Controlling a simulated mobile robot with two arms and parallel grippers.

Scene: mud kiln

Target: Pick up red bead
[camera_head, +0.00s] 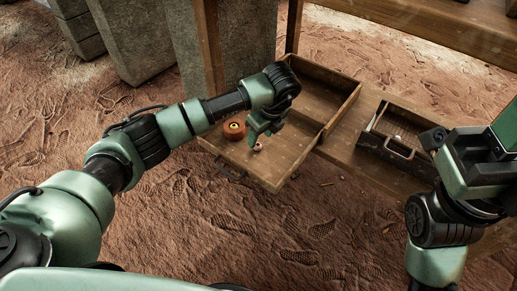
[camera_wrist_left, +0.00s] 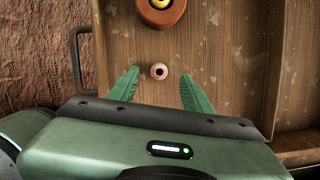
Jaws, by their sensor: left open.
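A small pinkish-red bead with a dark hole (camera_wrist_left: 159,71) lies on the floor of the wooden drawer (camera_wrist_left: 225,75). In the head view the bead (camera_head: 258,148) shows just below the fingers of my left gripper (camera_head: 264,133). My left gripper (camera_wrist_left: 160,80) is open, with one green finger on each side of the bead in the left wrist view. Neither finger visibly touches it. I cannot tell the height of the fingertips above the drawer floor. Part of my right arm shows at the right of the head view, but its fingers cannot be made out.
An orange round object with a yellow centre (camera_head: 235,129) lies in the drawer close to the bead. The drawer has low walls and a metal handle (camera_wrist_left: 80,58). A wooden box with a metal handle (camera_head: 397,147) stands to the right. Reddish ground surrounds the table.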

